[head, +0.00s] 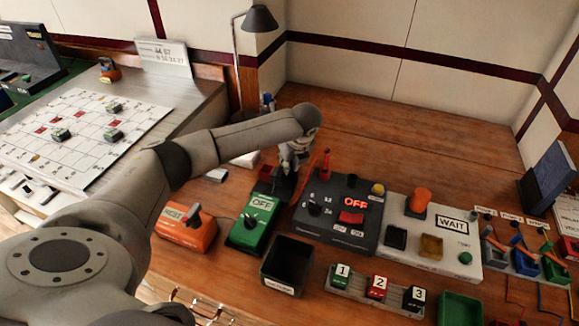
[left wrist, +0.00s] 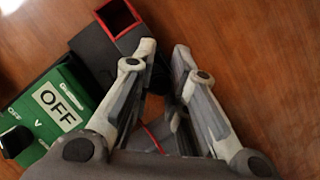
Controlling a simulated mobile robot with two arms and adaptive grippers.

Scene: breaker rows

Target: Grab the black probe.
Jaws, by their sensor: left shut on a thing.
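My left gripper (head: 288,172) reaches down between the green OFF box and the dark panel. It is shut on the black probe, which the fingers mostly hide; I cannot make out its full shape. In the left wrist view my left gripper (left wrist: 164,62) fills the middle, with a bit of red showing low between the fingers. A red probe (head: 325,163) stands upright at the back of the dark panel. My right gripper is not in view.
The green OFF box (head: 252,222) is close on the left; it also shows in the left wrist view (left wrist: 52,105). A dark red-rimmed holder (left wrist: 118,18) is near the fingertips. The dark panel (head: 368,205) is on the right, a black bin (head: 287,265) in front. Wood behind is clear.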

